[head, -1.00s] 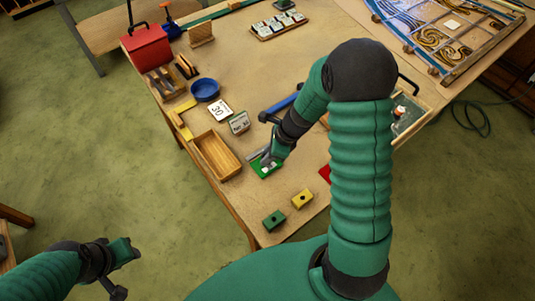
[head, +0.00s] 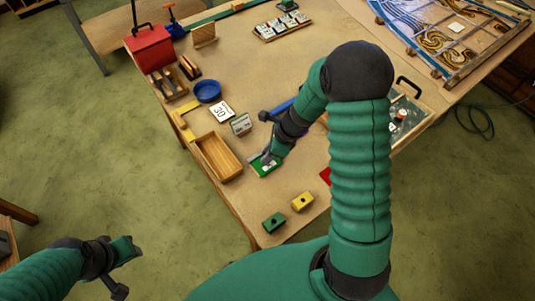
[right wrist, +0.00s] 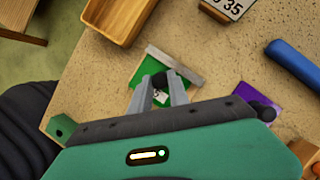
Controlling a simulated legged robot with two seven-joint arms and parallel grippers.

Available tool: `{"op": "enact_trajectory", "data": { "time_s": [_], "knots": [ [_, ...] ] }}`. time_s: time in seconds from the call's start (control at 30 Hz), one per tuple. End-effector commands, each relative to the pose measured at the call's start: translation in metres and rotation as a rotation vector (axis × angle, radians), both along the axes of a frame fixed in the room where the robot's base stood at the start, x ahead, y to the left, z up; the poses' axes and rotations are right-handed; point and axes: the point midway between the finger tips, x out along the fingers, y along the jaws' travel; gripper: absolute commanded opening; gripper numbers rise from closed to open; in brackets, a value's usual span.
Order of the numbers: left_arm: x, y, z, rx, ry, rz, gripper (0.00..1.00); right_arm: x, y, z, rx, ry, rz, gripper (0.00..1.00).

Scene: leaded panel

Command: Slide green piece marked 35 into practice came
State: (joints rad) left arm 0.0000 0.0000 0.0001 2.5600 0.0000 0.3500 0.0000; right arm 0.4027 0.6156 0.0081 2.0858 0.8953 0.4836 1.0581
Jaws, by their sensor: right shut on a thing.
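The green piece (head: 267,169) lies low over the front part of the table, and its white label shows in the right wrist view. My right gripper (right wrist: 160,86) is shut on the green piece (right wrist: 148,70), its fingers covering part of it. The grey came (right wrist: 175,66) lies along the piece's far edge. They look in contact, but I cannot tell whether the edge sits inside the channel. In the head view the came (head: 256,157) is a small grey strip. My left gripper (head: 128,252) hangs off the table at lower left, its jaw state unclear.
A wooden tray (head: 230,169) stands close left of the came. A card marked 35 (head: 241,124) stands behind. A green block (head: 274,222) and a yellow block (head: 302,202) are near the front edge. A purple piece (right wrist: 262,102) lies to the right.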

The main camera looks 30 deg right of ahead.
Motion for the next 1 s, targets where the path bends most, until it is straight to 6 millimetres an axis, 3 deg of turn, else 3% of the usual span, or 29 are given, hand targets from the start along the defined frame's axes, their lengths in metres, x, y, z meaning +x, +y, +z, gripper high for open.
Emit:
{"op": "enact_trajectory", "data": {
  "time_s": [0.13,0.17,0.33,0.6,0.73,1.0],
  "knots": [
    [0.0,0.0,0.002,0.0,0.0,0.0,0.36,0.003,0.0,0.0,0.0,0.0,0.0,0.0],
    [0.0,0.0,0.001,0.0,0.0,0.0,0.36,0.003,0.0,0.0,0.0,0.0,0.0,0.25],
    [0.0,0.0,0.001,0.0,0.0,0.0,0.36,0.002,0.0,0.0,0.0,0.0,0.0,0.47],
    [0.0,0.0,0.001,0.0,0.0,0.0,0.36,0.002,0.0,0.0,0.0,0.0,0.0,0.47],
    [0.0,0.0,0.003,0.0,0.0,0.0,0.36,0.001,-0.003,0.01,-0.002,-0.002,0.0,0.47],
    [0.0,0.0,0.01,0.0,0.0,0.0,0.36,-0.016,-0.024,0.076,-0.002,-0.006,-0.001,0.47]
  ]
}}
